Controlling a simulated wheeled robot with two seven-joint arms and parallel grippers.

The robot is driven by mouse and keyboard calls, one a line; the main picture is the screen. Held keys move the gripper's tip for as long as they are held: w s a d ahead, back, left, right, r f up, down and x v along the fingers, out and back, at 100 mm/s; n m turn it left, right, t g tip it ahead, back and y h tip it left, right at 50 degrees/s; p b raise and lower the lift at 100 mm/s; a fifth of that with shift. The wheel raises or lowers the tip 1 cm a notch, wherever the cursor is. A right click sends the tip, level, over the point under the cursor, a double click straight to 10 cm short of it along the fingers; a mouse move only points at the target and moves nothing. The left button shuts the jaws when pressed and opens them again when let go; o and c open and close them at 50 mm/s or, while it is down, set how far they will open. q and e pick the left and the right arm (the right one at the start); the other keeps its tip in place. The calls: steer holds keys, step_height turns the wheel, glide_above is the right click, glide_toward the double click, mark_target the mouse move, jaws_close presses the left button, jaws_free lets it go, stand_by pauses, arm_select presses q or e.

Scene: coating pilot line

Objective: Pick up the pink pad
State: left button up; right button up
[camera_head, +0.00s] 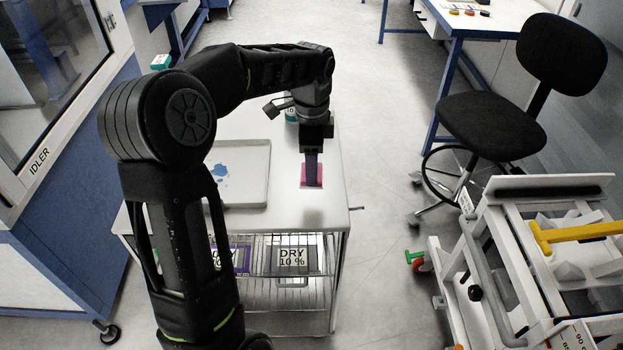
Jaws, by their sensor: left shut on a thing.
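The pink pad (304,180) is a small flat piece on the white top of a small cart (290,222). My left gripper (312,184) points straight down over the pad, with its fingers closed on it. The fingers hide the middle of the pad, and pink shows on both sides of them. I cannot tell whether the pad touches the cart top. My right gripper does not show.
A grey tray (262,170) with a blue mark lies left of the pad. A teal-labelled container (291,115) stands behind it. A black chair (490,125) and a white frame with a yellow bar (580,232) stand to the right. The cart's front right top is clear.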

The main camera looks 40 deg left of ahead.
arm_select(q)
steer(key=shift+r, duration=1.25)
